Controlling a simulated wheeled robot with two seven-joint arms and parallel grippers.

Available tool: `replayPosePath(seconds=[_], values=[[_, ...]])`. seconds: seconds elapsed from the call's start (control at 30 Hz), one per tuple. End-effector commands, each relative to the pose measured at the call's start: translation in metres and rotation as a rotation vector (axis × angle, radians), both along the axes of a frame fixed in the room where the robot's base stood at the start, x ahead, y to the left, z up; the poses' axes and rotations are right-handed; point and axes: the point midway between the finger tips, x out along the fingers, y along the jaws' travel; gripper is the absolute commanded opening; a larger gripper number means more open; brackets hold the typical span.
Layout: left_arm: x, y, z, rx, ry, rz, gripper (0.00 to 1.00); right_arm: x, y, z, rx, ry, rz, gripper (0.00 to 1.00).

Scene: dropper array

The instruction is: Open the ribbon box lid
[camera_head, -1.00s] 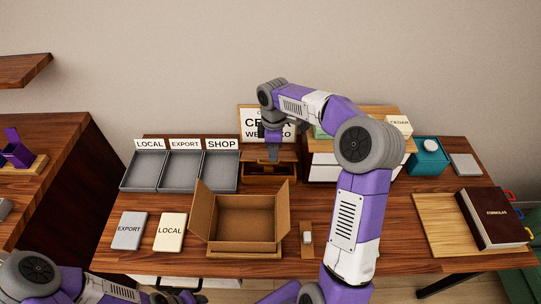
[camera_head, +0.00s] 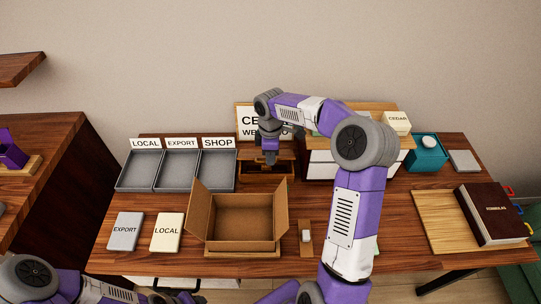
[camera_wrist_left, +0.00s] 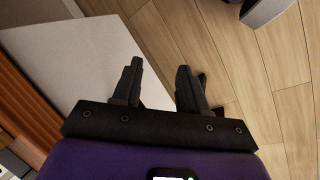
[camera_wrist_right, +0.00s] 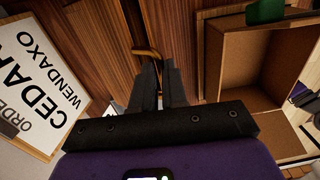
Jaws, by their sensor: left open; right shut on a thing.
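A small brown wooden box (camera_head: 250,171), which I take for the ribbon box, stands at the back of the table, right of the grey trays. My right gripper (camera_head: 270,159) is down at it and partly hides it, so I cannot tell from the head view how far its lid is raised. In the right wrist view, the right fingers (camera_wrist_right: 157,75) are closed together at a thin brass handle (camera_wrist_right: 146,52) in front of brown wood. My left gripper (camera_wrist_left: 157,75) is open and empty, low beside the table's front edge, over the floor.
An open cardboard box (camera_head: 243,246) stands in front of the wooden box. Grey trays (camera_head: 176,185) lie left, and a sign (camera_head: 246,116) stands behind. A white drawer unit (camera_head: 320,168) is close on the right, with a teal box (camera_head: 425,160) beyond.

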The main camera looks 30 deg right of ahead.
Motion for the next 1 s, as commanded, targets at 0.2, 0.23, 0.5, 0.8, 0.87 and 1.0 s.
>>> replayPosePath(seconds=[0.2,0.23,0.5,0.8,0.87,1.0], values=[[0.000,0.000,0.000,0.000,0.000,0.000,0.43,0.000,0.000,0.000,0.000,0.001,-0.002,0.00],[0.000,0.000,0.000,0.000,0.000,0.000,0.43,0.000,0.000,0.000,0.000,0.002,-0.002,0.00],[0.000,0.000,0.001,0.000,0.000,0.000,0.43,-0.001,-0.001,0.001,0.001,0.004,-0.005,0.00],[0.000,0.000,0.005,0.000,0.000,0.000,0.43,-0.001,-0.004,0.002,0.005,0.011,-0.009,0.00],[0.000,0.000,0.006,0.000,0.000,0.000,0.43,-0.002,-0.004,0.002,0.008,0.013,-0.011,0.00],[0.000,0.000,0.010,0.000,0.000,0.000,0.43,-0.002,-0.007,0.004,0.012,0.021,-0.015,0.00]])
